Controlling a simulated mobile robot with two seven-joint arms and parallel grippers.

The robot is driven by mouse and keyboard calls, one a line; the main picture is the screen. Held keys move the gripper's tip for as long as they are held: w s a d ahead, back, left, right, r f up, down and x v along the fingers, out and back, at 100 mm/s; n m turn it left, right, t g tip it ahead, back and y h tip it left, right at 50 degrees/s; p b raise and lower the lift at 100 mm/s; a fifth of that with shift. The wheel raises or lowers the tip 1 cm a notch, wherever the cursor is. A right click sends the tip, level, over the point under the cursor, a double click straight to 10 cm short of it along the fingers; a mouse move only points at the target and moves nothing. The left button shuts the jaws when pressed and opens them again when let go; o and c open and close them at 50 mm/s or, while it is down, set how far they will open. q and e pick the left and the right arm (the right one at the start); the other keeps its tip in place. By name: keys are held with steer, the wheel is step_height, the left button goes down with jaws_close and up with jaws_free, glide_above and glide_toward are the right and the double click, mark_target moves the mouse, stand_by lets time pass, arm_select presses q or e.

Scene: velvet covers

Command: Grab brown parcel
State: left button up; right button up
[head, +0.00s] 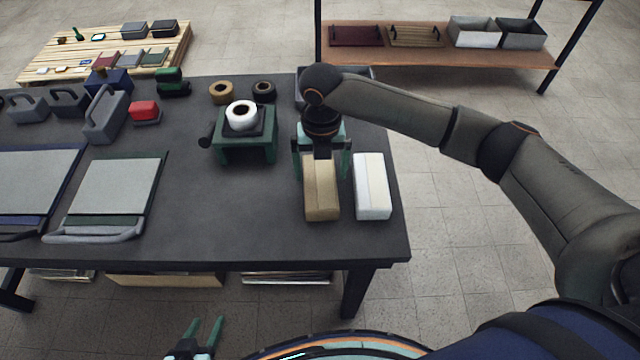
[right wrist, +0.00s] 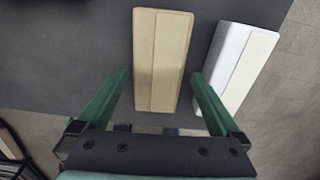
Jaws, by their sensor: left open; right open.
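The brown parcel (head: 321,195) is a tan oblong box lying on the dark table near its right front part. In the right wrist view the brown parcel (right wrist: 160,60) shows between and beyond the fingers. My right gripper (head: 321,172) is open, pointing down over the far end of the parcel. In the right wrist view its green fingers (right wrist: 157,85) stand on either side of the parcel's near end, with a gap on each side. My left gripper (head: 206,330) is open and empty, in front of the table at the bottom of the head view.
A white parcel (head: 372,187) lies close to the right of the brown one; it also shows in the right wrist view (right wrist: 236,62). A green tape stand (head: 245,140) with a white roll is to the left. Bare tabletop (head: 230,205) lies left of the parcel.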

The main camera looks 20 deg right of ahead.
mark_target(320, 180)
step_height(320, 180, down, 4)
steer(key=shift+a+f, duration=0.1)
steer(key=shift+c, duration=0.4)
steer(key=c, duration=1.3)
steer(key=shift+c, duration=0.5)
steer(key=shift+r, duration=0.2)
